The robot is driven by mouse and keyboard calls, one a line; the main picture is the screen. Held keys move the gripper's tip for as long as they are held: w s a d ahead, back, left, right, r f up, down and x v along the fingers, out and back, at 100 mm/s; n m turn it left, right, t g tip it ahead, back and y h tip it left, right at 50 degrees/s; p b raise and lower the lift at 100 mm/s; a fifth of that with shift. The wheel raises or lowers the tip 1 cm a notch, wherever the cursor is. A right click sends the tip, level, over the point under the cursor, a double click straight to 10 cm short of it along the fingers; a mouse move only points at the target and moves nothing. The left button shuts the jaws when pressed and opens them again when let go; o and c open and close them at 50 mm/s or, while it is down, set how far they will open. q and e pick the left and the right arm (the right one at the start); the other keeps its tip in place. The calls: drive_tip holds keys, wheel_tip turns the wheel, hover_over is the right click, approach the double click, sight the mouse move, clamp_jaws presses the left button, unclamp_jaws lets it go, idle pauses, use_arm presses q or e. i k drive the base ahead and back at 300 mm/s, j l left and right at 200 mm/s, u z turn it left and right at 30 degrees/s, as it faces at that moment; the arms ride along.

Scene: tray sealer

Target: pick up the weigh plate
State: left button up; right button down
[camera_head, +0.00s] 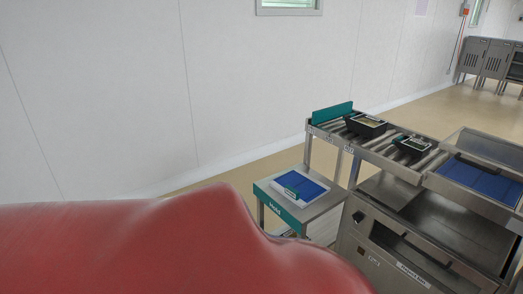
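I cannot tell for sure which thing is the weigh plate. A flat blue pad with a white edge (312,186) lies on a small steel side table (325,205) whose green front reads "Hold". A small green and pale item (293,191) is on the pad, near its left side. Another blue panel (480,181) lies in the steel machine at the right. Neither gripper shows. A large red part of my own body fills the lower left and hides what is behind it.
A roller conveyor (373,146) bears a black tray (366,125) and a second, smaller dark tray (412,144); a green guard (332,112) stands at its far end. The steel sealer cabinet (366,249) is below right. Steel cabinets (486,57) stand far off. Floor behind is clear.

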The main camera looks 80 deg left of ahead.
sight(300, 183)
drive_tip(key=u, duration=2.4)
drive_tip(key=i+l+u, duration=0.1)
drive_tip(key=i, duration=0.35)
drive_tip(key=i+l+u, duration=0.15)
drive_tip(key=i+l, duration=0.15)
drive_tip(key=i, duration=0.1)
